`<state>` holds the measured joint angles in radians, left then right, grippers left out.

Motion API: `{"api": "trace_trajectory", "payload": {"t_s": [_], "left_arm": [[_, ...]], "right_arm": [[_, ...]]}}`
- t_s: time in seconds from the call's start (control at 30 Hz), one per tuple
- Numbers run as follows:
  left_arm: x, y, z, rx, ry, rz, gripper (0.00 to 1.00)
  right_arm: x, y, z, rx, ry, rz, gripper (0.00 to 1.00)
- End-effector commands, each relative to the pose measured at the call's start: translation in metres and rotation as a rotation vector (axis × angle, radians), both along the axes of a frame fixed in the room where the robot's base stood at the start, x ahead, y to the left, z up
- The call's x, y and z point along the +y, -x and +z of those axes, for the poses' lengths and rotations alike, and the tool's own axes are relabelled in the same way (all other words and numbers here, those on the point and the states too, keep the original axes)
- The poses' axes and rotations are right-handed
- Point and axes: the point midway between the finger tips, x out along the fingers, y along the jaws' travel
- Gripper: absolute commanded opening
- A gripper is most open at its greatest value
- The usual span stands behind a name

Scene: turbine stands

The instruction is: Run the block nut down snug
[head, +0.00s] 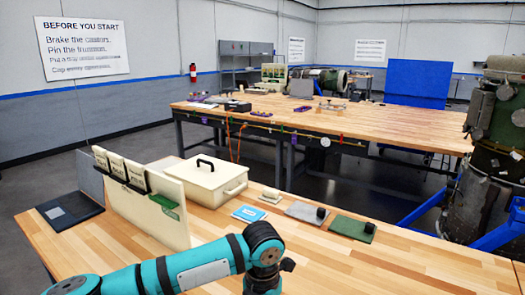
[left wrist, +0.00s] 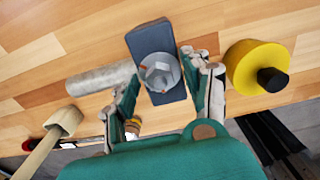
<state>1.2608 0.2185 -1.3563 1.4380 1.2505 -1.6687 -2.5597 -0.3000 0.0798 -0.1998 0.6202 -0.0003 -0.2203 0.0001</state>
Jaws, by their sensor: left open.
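In the left wrist view, a grey metal nut (left wrist: 158,72) sits on a dark blue-grey block (left wrist: 148,40) that lies on the wooden bench. My left gripper (left wrist: 161,70) is open, with one finger on each side of the nut. The right finger lies close beside the block; I cannot tell if either finger touches the nut. How far the nut is threaded down is not visible. In the head view my teal left arm crosses the bottom edge, and its gripper is cut off below. My right gripper is not in view.
Near the block lie a yellow disc with a black knob (left wrist: 258,67), a grey cylinder (left wrist: 98,78) and a pale-headed tool (left wrist: 62,122). The bench's right front is clear.

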Motion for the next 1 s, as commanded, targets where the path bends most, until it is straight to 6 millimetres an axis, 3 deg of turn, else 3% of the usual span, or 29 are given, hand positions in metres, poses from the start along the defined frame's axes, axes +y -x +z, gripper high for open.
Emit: {"api": "trace_trajectory", "payload": {"t_s": [0.87, 1.0], "left_arm": [[-0.0002, -0.0002, -0.0028, -0.001, 0.001, 0.000, 0.49], [-0.0002, -0.0001, -0.0028, -0.001, 0.001, 0.000, 0.35]], "right_arm": [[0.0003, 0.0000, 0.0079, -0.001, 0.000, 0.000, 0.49], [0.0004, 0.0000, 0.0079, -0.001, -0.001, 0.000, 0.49]]}}
